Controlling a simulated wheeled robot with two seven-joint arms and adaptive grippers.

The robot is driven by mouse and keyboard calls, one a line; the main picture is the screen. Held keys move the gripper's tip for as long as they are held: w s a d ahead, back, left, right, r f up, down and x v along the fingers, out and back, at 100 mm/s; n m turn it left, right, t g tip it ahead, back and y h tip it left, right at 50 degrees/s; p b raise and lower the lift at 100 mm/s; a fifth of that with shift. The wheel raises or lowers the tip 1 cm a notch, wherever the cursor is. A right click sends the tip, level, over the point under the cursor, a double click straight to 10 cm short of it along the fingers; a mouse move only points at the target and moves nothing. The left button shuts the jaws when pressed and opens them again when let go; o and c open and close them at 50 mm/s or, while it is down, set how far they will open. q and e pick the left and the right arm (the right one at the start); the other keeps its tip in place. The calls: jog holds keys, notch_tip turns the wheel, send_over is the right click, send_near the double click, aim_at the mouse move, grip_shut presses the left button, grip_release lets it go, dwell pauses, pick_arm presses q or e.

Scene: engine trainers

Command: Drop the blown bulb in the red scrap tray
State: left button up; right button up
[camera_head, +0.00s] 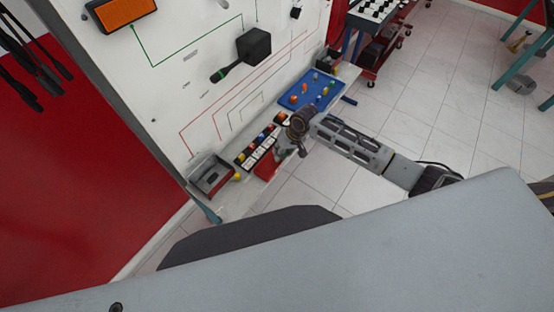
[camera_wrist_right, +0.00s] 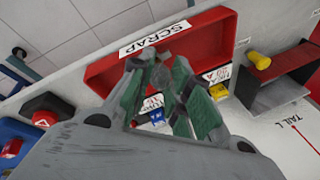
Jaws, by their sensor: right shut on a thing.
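The red scrap tray (camera_wrist_right: 205,42) with its white SCRAP label lies just beyond my right gripper in the right wrist view. In the head view the tray (camera_head: 266,169) shows partly, beside the gripper on the bench ledge. My right gripper (camera_wrist_right: 163,85) has its green pads closed around a small greyish, glassy thing, which looks like the blown bulb (camera_wrist_right: 160,74). The bulb appears over the tray in this view; its height above it is hard to tell. In the head view the right gripper (camera_head: 284,152) hides the bulb. My left gripper is not in view.
A blue tray (camera_head: 325,88) with small coloured parts lies on the ledge. A labelled row of coloured parts (camera_head: 257,147) lies along the panel. A grey box (camera_head: 210,176) with a red inside stands at the ledge's near end, with a yellow part (camera_wrist_right: 259,60) beside it.

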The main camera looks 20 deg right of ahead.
jog(key=shift+f, duration=0.25)
jog(key=o, duration=0.8)
jog(key=shift+o, duration=0.2)
jog(key=v, duration=1.2)
dwell(0.8)
